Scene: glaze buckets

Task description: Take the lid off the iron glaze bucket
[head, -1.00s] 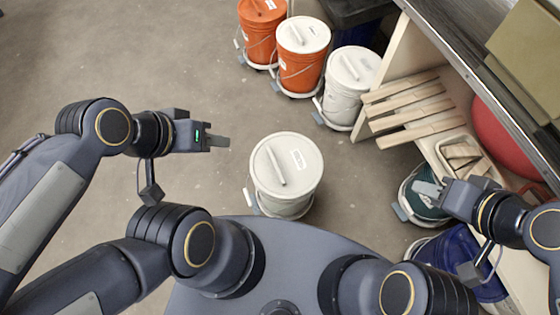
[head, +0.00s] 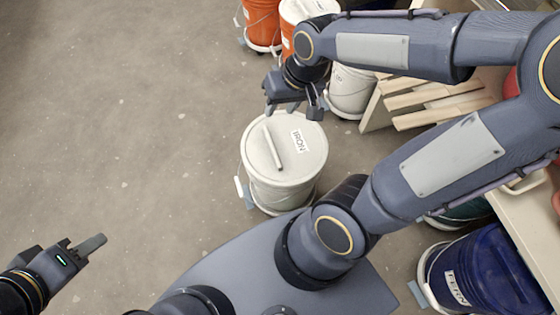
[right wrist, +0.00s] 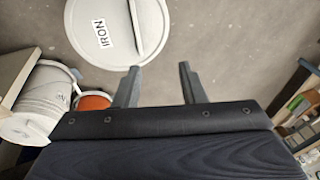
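The iron glaze bucket (head: 281,185) is white and stands on the floor in front of my base. Its white lid (head: 268,163) is on, with a bar handle (head: 272,147) and an IRON label (head: 299,140). The lid also shows at the top of the right wrist view (right wrist: 112,14). My right gripper (head: 286,108) is at the lid's far edge in the head view, apart from the handle. Its two fingers stand apart with nothing between them in the right wrist view (right wrist: 157,75). My left gripper (head: 92,245) is at the lower left, away from the bucket; its finger gap cannot be made out.
Orange buckets (head: 262,28) and another white bucket (head: 350,92) stand behind my right arm. Wooden slats (head: 425,110), a shelf edge and a blue FERN bucket (head: 485,272) are on the right. The floor left of the iron bucket is clear.

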